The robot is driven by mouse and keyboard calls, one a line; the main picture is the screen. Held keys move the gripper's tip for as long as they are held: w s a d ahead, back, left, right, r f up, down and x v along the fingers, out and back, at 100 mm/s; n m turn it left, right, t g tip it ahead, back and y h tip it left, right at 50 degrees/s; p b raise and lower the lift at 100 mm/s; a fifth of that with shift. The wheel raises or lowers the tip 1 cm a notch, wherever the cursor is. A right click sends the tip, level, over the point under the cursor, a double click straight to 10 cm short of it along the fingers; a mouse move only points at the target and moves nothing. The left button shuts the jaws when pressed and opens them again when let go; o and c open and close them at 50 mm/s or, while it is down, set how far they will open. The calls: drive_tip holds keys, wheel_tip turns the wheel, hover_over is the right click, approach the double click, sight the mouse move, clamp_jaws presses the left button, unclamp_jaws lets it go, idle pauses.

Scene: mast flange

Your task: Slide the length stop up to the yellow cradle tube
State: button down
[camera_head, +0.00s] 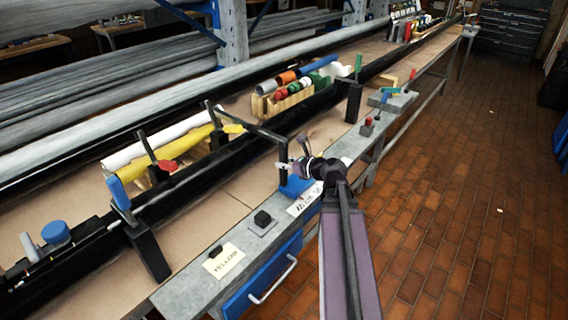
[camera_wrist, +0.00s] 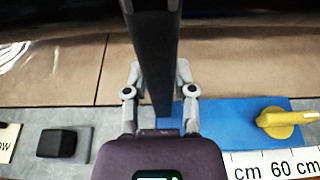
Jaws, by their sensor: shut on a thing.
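The length stop has a blue base (camera_head: 296,187), a dark upright post (camera_head: 283,162) and a dark arm (camera_head: 256,130) reaching up and left over the bench. The yellow cradle tube (camera_head: 172,151) lies to the left, beside a white tube. The arm's far end is near the tube's right end; I cannot tell whether they touch. My gripper (camera_head: 303,167) is shut on the post. In the wrist view my gripper (camera_wrist: 160,90) has a finger on each side of the dark post (camera_wrist: 152,45), with the blue base (camera_wrist: 228,122) and its yellow knob (camera_wrist: 284,120) at right.
A printed scale (camera_wrist: 275,163) runs along the grey rail. A black block (camera_head: 262,219) and a yellow note (camera_head: 223,261) lie to the left along the rail. A wooden rack (camera_head: 290,102) stands behind.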

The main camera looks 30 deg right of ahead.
drive_tip(key=shift+s+a, duration=0.2)
drive_tip(key=shift+a, duration=0.4)
drive_tip(key=shift+c, duration=2.2)
unclamp_jaws()
drive_tip(key=shift+a, duration=0.1)
